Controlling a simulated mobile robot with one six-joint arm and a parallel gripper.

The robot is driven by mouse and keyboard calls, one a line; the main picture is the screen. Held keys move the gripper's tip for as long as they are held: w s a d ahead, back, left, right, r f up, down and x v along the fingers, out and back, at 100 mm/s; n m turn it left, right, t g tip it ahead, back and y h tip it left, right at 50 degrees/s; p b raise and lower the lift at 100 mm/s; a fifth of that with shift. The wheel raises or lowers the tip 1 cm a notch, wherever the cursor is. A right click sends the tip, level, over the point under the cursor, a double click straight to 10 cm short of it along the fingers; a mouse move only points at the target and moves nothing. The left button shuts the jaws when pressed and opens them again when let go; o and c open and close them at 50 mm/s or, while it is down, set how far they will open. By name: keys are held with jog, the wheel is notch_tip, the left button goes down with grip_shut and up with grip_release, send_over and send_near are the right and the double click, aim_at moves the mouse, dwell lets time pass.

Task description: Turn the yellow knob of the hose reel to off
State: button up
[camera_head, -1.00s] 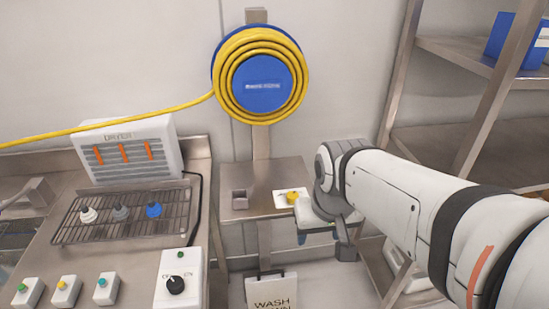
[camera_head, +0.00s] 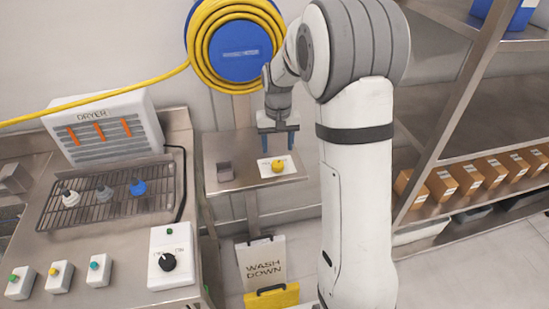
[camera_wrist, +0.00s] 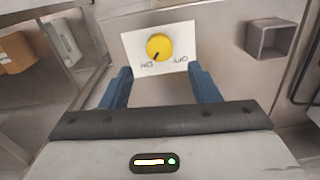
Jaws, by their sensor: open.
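The yellow knob (camera_head: 277,165) sits on a white plate (camera_head: 287,172) on a small metal shelf below the hose reel (camera_head: 240,50). In the wrist view the knob (camera_wrist: 159,46) shows a dark mark pointing to the lower left, towards the left of two labels. The labels are hard to read; the right one looks like OFF. My gripper (camera_head: 278,142) is open and empty, pointing down above the plate. In the wrist view its two blue fingers (camera_wrist: 160,72) stand apart near the plate's lower corners, not touching the knob.
A small grey box (camera_head: 225,172) stands on the shelf left of the plate. A counter with a dryer (camera_head: 105,128) and a black dial (camera_head: 167,262) is on the left. Shelving with cardboard boxes (camera_head: 466,178) is on the right. A wash-down sign (camera_head: 262,262) stands below.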

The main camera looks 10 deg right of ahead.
aim_at(277, 163)
notch_tip(277, 163, down, 7)
jog(key=shift+f+p, duration=0.1)
jog(key=shift+p, duration=0.35)
